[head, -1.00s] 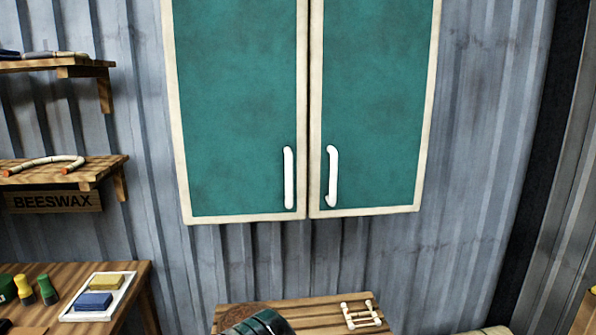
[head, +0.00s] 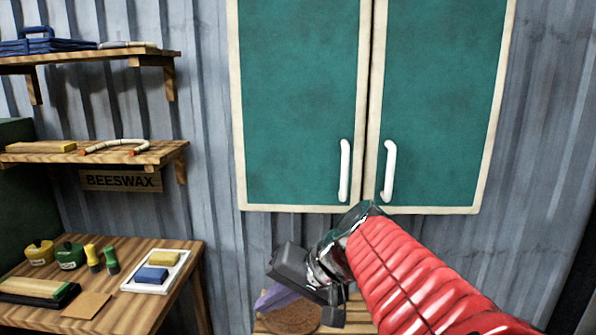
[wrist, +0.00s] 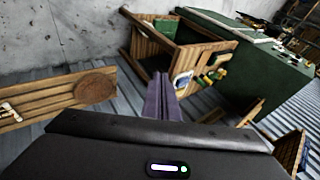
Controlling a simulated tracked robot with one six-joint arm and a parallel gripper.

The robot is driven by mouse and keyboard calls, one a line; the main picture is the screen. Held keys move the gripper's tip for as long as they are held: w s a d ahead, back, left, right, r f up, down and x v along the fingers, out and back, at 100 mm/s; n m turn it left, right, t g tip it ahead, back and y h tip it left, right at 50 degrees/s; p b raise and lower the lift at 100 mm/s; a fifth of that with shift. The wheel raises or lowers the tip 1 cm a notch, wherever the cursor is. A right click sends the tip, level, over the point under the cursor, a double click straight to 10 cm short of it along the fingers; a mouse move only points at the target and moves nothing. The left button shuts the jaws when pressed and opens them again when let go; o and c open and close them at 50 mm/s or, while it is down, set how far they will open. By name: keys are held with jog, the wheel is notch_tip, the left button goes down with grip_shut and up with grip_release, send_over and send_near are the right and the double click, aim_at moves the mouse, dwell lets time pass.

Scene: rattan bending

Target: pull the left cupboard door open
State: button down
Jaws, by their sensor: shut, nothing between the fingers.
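The left cupboard door (head: 298,100) is a green panel in a cream frame on the corrugated wall. It looks closed, level with the right door (head: 438,95). Its white upright handle (head: 344,170) is near its lower right corner, fully visible with nothing on it. My gripper (head: 266,302) is below the cupboard and left of that handle, apart from it. Its purple fingers are together and empty, and they also show in the wrist view (wrist: 160,98). The wrist view shows neither the door nor the handle.
The right door's handle (head: 389,170) is close beside the left one. A slatted wooden surface with a round brown disc (head: 290,318) is below my gripper. Wooden shelves (head: 100,151) and a workbench (head: 185,255) stand left. The space before the left door looks clear.

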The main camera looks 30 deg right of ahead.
jog(key=w+d+r+m+t, duration=0.2)
jog(key=w+d+r+t, duration=0.15)
jog(key=d, duration=0.35)
jog(key=w+d+r+m+t, duration=0.2)
jog(key=d+r+m, duration=0.15)
jog(key=d, duration=0.35)
jog(key=m+t+h, duration=0.3)
jog(key=m+t, duration=0.2)
send_near(358, 164)
jog(key=s+a, duration=0.1)
jog(key=s+a+r, duration=0.1)
jog(key=s+a, duration=0.1)
jog(key=shift+s+a+r, duration=0.2)
jog(key=w, duration=0.9)
jog(key=shift+w+a, duration=0.3)
jog(key=shift+w, duration=0.2)
